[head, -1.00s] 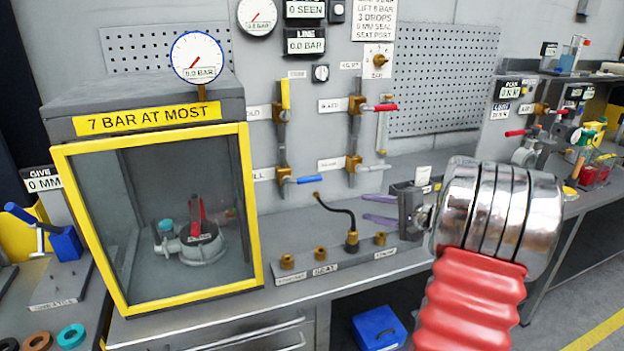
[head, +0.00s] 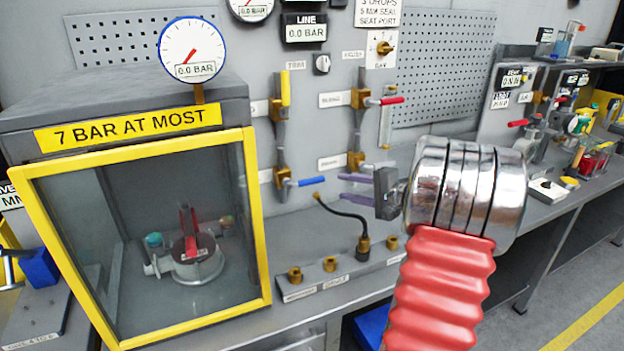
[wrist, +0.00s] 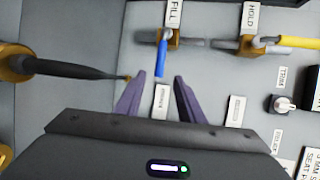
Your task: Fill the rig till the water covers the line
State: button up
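The fill valve has a blue handle (head: 308,181) on the wall panel, sticking out to the right. In the wrist view its blue handle (wrist: 162,52) lies just beyond my fingertips, under a FILL label (wrist: 175,14). My gripper (head: 341,187) is open and empty, its purple fingers pointing at the handle from the right. In the wrist view my gripper (wrist: 160,78) shows a clear gap between its fingers. A thin clear sight tube (head: 386,127) stands by the red-handled valve; its water level and line are too small to tell. The rig's gauge (head: 193,50) reads 0.0 BAR.
A yellow-framed glass box (head: 262,220) holds a grey valve body (head: 197,262) with a red lever. A black hose (head: 345,214) curves up from the bench block below my gripper. A yellow handle (head: 285,88) and a red handle (head: 391,101) are above.

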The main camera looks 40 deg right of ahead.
aim_at(317, 182)
jog(key=shift+s+d, duration=0.1)
jog(key=x, duration=1.3)
jog(key=shift+w, duration=0.35)
jog(key=shift+c, duration=0.5)
jog(key=shift+f, duration=0.1)
grip_shut()
